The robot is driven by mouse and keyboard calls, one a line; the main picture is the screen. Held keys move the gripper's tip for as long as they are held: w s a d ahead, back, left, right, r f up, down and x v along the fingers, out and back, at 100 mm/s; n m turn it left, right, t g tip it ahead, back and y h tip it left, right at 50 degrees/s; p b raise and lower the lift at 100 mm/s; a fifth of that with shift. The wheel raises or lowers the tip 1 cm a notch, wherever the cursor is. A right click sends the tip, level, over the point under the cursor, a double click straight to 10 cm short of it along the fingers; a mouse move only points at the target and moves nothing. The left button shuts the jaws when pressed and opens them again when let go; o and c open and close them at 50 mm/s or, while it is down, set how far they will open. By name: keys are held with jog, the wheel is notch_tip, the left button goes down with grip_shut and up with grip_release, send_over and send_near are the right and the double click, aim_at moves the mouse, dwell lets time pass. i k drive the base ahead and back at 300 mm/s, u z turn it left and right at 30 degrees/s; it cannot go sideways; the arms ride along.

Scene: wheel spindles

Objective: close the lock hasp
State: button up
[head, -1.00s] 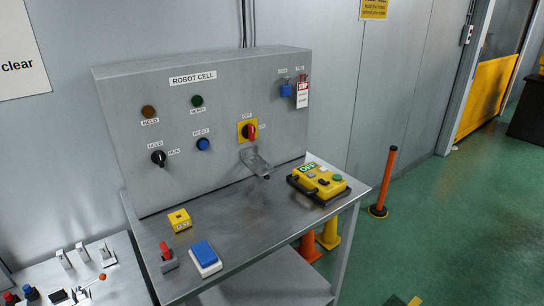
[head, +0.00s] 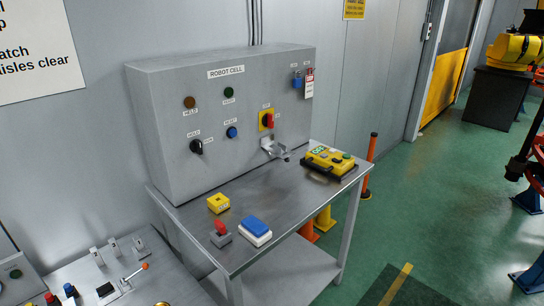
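A grey control box (head: 165,150) labelled ROBOT CELL stands on a metal table. A red rotary switch (head: 267,120) on a yellow plate is on its front. A bare metal piece (head: 273,149) juts out below the switch, its end over the table; it may be the lock hasp, but I cannot tell whether it is open. A blue padlock (head: 297,80) and a red and white STOP tag (head: 309,86) hang at the box's upper right. My gripper is not in view.
On the metal table (head: 285,205) are a yellow pendant (head: 328,160), a yellow block (head: 218,203), a red-topped grey block (head: 221,233) and a blue and white box (head: 255,231). An orange post (head: 370,165) stands beyond. Green floor (head: 415,210) is free at the right.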

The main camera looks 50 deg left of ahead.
aim_at(267, 141)
jog(key=u, duration=1.5)
